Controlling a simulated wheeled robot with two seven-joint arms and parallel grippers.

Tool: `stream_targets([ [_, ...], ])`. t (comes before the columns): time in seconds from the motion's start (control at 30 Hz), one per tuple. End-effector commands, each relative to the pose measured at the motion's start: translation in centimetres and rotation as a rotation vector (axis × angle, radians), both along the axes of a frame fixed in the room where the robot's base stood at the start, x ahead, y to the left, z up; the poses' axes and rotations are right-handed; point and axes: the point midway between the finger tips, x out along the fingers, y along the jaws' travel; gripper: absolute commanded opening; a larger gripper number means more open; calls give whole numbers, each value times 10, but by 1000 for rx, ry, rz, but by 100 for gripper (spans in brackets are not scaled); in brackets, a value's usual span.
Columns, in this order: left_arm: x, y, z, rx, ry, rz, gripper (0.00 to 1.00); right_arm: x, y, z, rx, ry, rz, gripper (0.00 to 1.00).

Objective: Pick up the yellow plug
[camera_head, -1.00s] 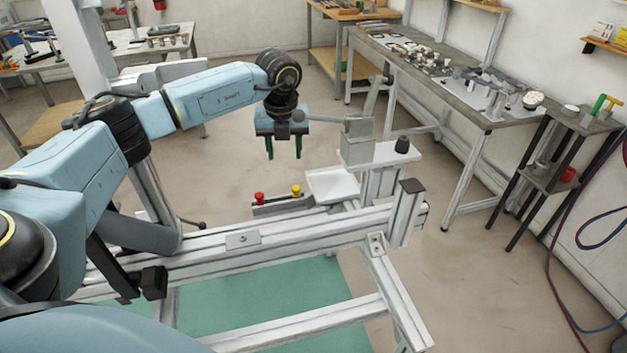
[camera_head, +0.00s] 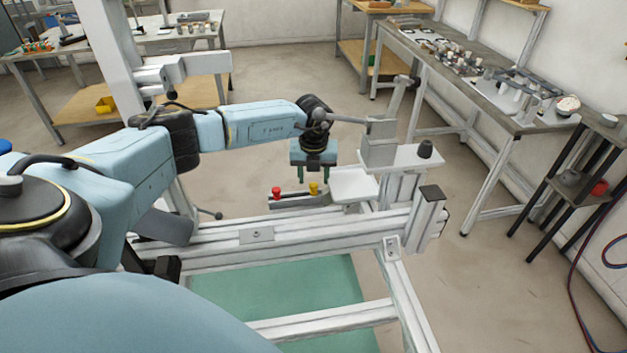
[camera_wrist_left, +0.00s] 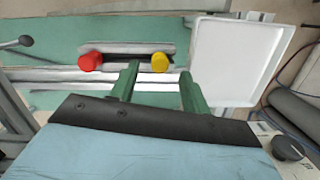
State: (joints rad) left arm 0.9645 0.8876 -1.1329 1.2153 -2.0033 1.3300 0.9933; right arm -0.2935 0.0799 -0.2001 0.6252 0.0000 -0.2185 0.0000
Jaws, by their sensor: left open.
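The yellow plug (camera_head: 313,188) stands in a grey holder (camera_head: 292,203) on the frame, to the right of a red plug (camera_head: 277,193). My left gripper (camera_head: 314,180) is open, its green fingers pointing down just above the yellow plug. In the left wrist view, the yellow plug (camera_wrist_left: 159,62) shows between the two open fingertips (camera_wrist_left: 159,70), with nothing gripped. The red plug (camera_wrist_left: 90,62) lies outside the fingers on the left there. Whether a finger touches the yellow plug cannot be told. My right gripper is not in view.
A white tray (camera_head: 353,186) is close on the right of the holder, and shows large in the wrist view (camera_wrist_left: 232,62). A grey block with a lever (camera_head: 379,145) and a dark knob (camera_head: 425,149) stand behind it. Frame beams (camera_head: 300,233) run in front.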

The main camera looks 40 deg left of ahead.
Motion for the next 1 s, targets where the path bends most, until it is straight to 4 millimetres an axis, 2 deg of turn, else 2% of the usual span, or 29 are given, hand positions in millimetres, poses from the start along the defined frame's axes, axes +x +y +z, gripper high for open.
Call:
stream_targets([
  [0.13,1,2,-16,0,0,2,47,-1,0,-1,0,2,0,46],
  [0.4,2,2,-18,0,-1,1,46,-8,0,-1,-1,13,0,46],
  [0.77,2,2,-17,0,-1,1,0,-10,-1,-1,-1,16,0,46],
  [1.0,2,2,-17,0,-1,1,0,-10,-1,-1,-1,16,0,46],
])
